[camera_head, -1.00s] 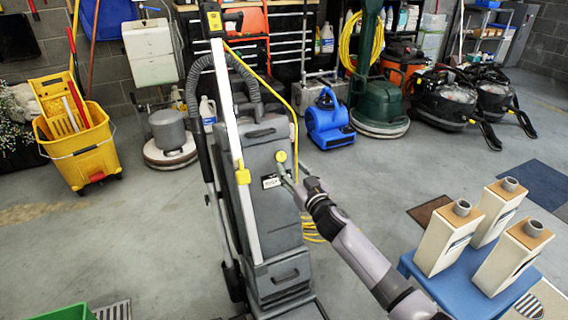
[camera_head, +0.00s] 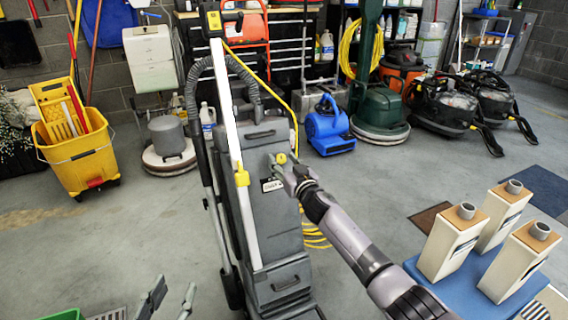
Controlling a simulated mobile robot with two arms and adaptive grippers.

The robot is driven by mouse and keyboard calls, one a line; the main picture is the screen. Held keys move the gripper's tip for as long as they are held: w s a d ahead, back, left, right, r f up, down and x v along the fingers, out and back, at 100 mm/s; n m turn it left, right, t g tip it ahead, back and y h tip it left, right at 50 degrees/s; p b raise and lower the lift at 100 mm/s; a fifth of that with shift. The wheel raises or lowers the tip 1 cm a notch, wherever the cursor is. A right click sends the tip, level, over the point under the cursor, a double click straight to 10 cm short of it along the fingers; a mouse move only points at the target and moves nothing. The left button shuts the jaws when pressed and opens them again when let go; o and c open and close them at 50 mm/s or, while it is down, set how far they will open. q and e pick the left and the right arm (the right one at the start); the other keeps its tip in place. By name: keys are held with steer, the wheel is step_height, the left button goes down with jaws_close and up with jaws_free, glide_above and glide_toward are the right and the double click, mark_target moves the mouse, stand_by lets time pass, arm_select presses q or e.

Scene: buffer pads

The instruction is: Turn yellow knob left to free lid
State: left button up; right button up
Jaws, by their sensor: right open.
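The grey upright floor machine (camera_head: 275,212) stands in the middle, with a lid panel on its front. The small yellow knob (camera_head: 281,158) sits on the upper part of this panel, above a white label. My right gripper (camera_head: 279,164) is at the knob, its fingers open and close around or beside it; contact cannot be told. The fingers partly cover the panel around the knob. My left gripper (camera_head: 169,296) is open and empty low in the view, left of the machine and well apart from it.
A blue stand (camera_head: 425,271) with several cream cartons (camera_head: 449,244) is at the right, near my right arm. A yellow mop bucket (camera_head: 82,158) stands at the left. A blue blower (camera_head: 329,128) and other machines line the back. Grey floor is clear left of the machine.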

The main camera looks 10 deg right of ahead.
steer(key=shift+c, duration=0.5)
jaws_close()
